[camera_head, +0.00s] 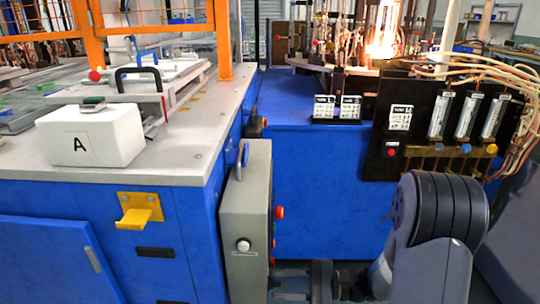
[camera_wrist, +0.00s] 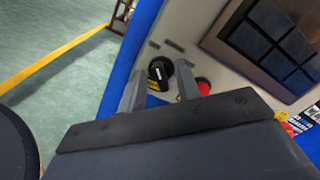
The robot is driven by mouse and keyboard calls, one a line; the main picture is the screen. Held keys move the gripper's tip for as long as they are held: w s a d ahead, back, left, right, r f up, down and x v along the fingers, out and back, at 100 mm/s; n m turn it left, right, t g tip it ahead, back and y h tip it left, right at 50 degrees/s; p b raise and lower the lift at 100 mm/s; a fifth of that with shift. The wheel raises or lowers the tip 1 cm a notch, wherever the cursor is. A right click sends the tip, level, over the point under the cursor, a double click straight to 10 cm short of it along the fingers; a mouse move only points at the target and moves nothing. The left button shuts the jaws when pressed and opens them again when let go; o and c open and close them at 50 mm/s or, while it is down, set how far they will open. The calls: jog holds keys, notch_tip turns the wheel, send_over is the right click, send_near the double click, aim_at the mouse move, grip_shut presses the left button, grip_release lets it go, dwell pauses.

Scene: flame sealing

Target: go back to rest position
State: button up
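My gripper (camera_wrist: 158,70) shows in the wrist view with its two grey fingers spread apart and nothing held between them. Beyond the gap is a black round knob (camera_wrist: 160,69) with a yellow label on a light panel; I cannot tell how far away it is. A red button (camera_wrist: 203,86) is just right of the right finger. In the head view my bent grey arm (camera_head: 440,225) fills the lower right, in front of the blue cabinet. The fingers cannot be made out there.
A grey control box (camera_head: 246,225) stands beside the grey-topped bench (camera_head: 190,150). A white block marked A (camera_head: 90,138) sits on the bench. A black panel with gauges (camera_head: 440,125) and hoses is behind my arm. A bright flame (camera_head: 383,30) burns at the back. Green floor (camera_wrist: 50,75) is clear at left.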

jog(key=shift+d, duration=0.1)
dwell(0.3)
jog(key=d+p, duration=0.2)
jog(key=d, duration=0.9)
jog(key=a+m+p, duration=0.6)
jog(key=a+m, duration=0.3)
jog(key=m, duration=0.9)
jog(key=shift+w+a, duration=0.15)
jog(key=shift+w, duration=0.1)
dwell(0.4)
dwell(0.3)
